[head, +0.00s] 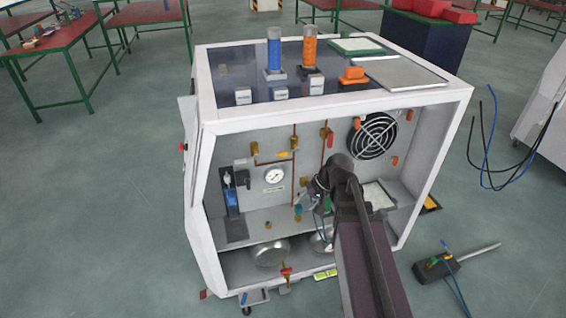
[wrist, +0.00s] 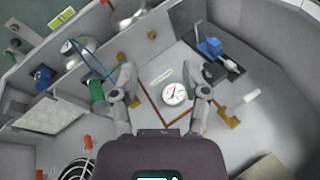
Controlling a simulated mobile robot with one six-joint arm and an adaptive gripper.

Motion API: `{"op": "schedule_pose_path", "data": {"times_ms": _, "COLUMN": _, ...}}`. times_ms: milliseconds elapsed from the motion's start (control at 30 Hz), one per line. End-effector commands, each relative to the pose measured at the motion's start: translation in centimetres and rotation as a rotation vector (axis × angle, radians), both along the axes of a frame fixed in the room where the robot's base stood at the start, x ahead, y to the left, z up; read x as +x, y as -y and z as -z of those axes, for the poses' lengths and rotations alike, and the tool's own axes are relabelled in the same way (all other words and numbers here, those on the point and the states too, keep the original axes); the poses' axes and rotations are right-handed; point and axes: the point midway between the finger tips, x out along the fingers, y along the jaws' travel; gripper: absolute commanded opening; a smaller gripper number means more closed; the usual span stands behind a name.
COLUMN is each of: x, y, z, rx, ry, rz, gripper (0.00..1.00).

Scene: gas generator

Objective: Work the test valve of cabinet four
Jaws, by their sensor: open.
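A white open-fronted cabinet (head: 205,150) stands in the middle of the head view; no readable number shows on it. Inside are a round pressure gauge (head: 274,175), copper pipes and brass valves. A red-handled valve (head: 329,138) is on the back wall, and another red-handled valve (head: 286,270) is low at the front edge. I cannot tell which is the test valve. My gripper (head: 322,186) is inside the cabinet, right of the gauge. In the wrist view my gripper (wrist: 165,75) is open and empty, its fingers on either side of the gauge (wrist: 174,93).
A black fan grille (head: 372,135) is right of my arm. A blue device (head: 231,197) is at the cabinet's left, and metal domes (head: 270,253) are below the shelf. Blue and orange columns (head: 274,48) stand on top. Cables (head: 510,150) and a floor tool (head: 450,262) are at right.

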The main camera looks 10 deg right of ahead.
Motion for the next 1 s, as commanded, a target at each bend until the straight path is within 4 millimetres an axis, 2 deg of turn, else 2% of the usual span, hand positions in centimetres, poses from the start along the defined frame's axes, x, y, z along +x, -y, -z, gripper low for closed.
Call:
{"op": "schedule_pose_path", "data": {"times_ms": 33, "x": 1.7, "y": 0.1, "z": 1.1, "rx": 0.061, "ry": 0.014, "rz": 0.03, "gripper": 0.6}}
{"op": "schedule_pose_path", "data": {"times_ms": 333, "x": 8.9, "y": 0.9, "z": 1.0, "rx": 0.439, "ry": 0.103, "rz": 0.199, "gripper": 0.6}}
{"op": "schedule_pose_path", "data": {"times_ms": 600, "x": 14.6, "y": 4.3, "z": -0.5, "rx": 0.764, "ry": 0.173, "rz": 0.348, "gripper": 0.6}}
{"op": "schedule_pose_path", "data": {"times_ms": 800, "x": 16.7, "y": 6.4, "z": -1.7, "rx": 0.913, "ry": 0.203, "rz": 0.412, "gripper": 0.6}}
{"op": "schedule_pose_path", "data": {"times_ms": 1000, "x": 17.1, "y": 7.0, "z": -2.2, "rx": 0.953, "ry": 0.21, "rz": 0.429, "gripper": 0.6}}
